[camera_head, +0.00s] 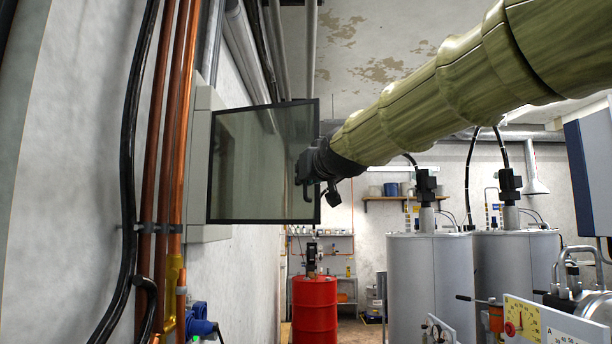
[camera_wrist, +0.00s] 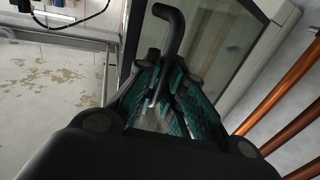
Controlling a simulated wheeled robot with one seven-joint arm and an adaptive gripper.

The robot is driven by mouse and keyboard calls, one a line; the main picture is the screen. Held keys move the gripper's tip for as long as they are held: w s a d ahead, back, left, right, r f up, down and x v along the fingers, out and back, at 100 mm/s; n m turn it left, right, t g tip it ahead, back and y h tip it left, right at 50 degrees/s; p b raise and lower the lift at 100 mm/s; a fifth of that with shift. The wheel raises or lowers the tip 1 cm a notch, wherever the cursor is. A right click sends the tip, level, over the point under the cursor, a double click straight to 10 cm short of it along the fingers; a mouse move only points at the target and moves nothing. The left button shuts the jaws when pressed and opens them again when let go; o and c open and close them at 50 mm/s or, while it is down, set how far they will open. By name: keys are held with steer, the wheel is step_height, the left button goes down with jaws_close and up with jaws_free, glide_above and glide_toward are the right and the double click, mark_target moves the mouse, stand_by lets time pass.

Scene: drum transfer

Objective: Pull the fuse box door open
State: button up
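The fuse box (camera_head: 200,125) is a light grey cabinet on the left wall. Its glass door (camera_head: 255,165) has a dark frame and stands swung out from the box at an angle. My gripper (camera_head: 308,172) is at the door's right edge, at the black handle. In the wrist view, the bent black handle (camera_wrist: 172,28) runs down between the green-padded fingers of my gripper (camera_wrist: 166,62), which look closed around it. The door glass (camera_wrist: 215,35) and a pale edge of the box (camera_wrist: 285,18) show behind. The fingers partly hide the handle's lower part.
Copper pipes (camera_head: 177,130) and black cables (camera_head: 130,150) run down the wall left of the box. A red drum (camera_head: 315,310) stands on the floor beyond. Grey tanks (camera_head: 425,270) and a gauge panel (camera_head: 545,325) stand at the right.

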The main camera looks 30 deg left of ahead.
steer(key=o, duration=0.3)
steer(key=shift+s+r, duration=0.1)
steer(key=shift+r, duration=0.45)
steer(key=shift+o, duration=0.2)
steer(key=shift+a, duration=0.2)
steer(key=shift+d, duration=0.15)
steer(key=f+v, duration=0.1)
steer(key=v, duration=1)
steer(key=shift+s+d, duration=0.15)
steer(key=shift+s, duration=0.2)
